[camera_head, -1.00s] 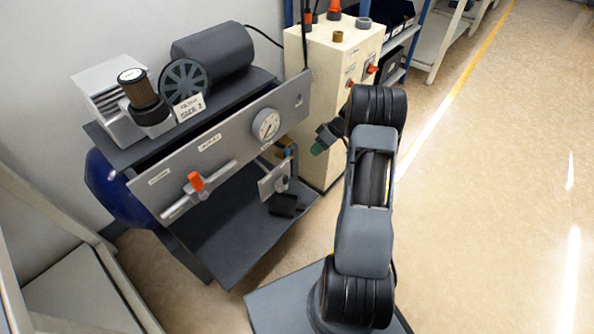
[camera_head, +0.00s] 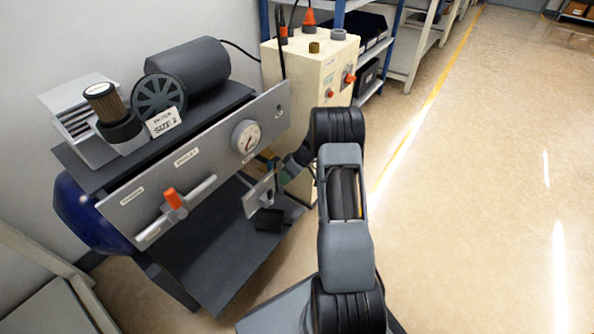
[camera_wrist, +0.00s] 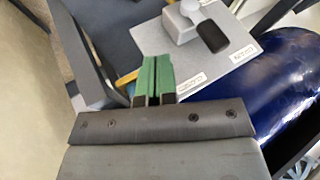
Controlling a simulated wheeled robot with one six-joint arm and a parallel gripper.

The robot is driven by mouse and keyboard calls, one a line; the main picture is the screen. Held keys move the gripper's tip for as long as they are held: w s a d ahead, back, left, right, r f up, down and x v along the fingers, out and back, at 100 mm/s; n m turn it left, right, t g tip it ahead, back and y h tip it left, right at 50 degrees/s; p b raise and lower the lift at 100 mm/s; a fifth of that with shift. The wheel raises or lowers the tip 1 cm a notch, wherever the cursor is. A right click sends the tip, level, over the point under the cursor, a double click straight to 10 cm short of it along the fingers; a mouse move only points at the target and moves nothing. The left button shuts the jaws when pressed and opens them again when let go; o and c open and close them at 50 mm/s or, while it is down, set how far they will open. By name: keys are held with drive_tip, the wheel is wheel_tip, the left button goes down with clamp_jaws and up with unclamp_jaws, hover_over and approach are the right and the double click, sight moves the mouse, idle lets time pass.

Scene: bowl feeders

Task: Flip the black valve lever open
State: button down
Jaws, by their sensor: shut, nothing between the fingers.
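The black valve lever (camera_head: 268,219) sticks out at the front of a small grey plate (camera_head: 252,202) under the gauge panel. In the wrist view the lever (camera_wrist: 212,37) is a short dark paddle on a grey valve body (camera_wrist: 183,22), which is mounted on the labelled plate. My gripper (camera_head: 284,177) is just right of the plate in the head view, partly hidden by its own wrist. In the wrist view its green fingertips (camera_wrist: 152,72) are together and empty, to the lower left of the lever, with a visible gap to it.
An orange-handled valve (camera_head: 174,199) and a gauge (camera_head: 246,137) sit on the sloped front panel. A cream cabinet (camera_head: 292,80) stands close behind my gripper. The blue tank (camera_wrist: 262,98) fills the wrist view's right side. Open floor lies to the right.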

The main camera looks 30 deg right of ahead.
sight(271, 198)
drive_tip(key=shift+s+a+f+b, duration=0.1)
drive_tip(key=shift+s+a+b, duration=0.15)
drive_tip(key=shift+a, duration=0.45)
drive_tip(key=shift+s+a+f+b, duration=0.1)
drive_tip(key=shift+s+a, duration=0.15)
drive_tip(key=shift+a, duration=0.45)
drive_tip(key=shift+s+a+f+b, duration=0.1)
drive_tip(key=shift+s+a+b, duration=0.15)
drive_tip(key=shift+a, duration=0.45)
